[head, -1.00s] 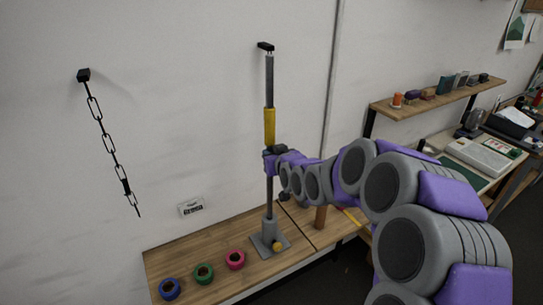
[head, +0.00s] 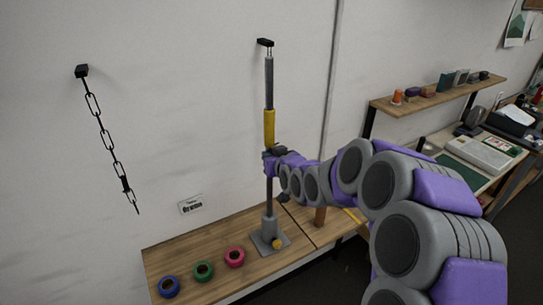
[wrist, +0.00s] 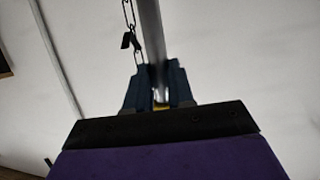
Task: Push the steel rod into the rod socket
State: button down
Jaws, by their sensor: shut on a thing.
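The steel rod (head: 269,85) stands upright, with a yellow sleeve (head: 269,127) around its middle. Its darker lower length reaches the top of the grey rod socket (head: 268,229), which stands on a flat base on the bench. How deep the end sits inside is hidden. My gripper (head: 270,158) is shut around the rod just below the yellow sleeve, reaching in from the right. In the wrist view my gripper (wrist: 158,86) has its two dark fingers on either side of the rod (wrist: 152,35).
A black wall bracket (head: 265,43) is above the rod. A chain (head: 105,137) hangs on the wall at left. Blue (head: 169,286), green (head: 203,271) and pink (head: 234,257) rings lie on the wooden bench (head: 205,243). A shelf (head: 437,95) is at right.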

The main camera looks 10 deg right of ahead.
jog(key=shift+f+b, duration=2.85)
jog(key=shift+f, duration=3.75)
jog(key=c, duration=0.9)
grip_release()
jog(key=shift+s, duration=0.1)
jog(key=b, duration=0.8)
send_near(271, 188)
jog(key=v, duration=0.8)
jog(key=shift+s, duration=0.15)
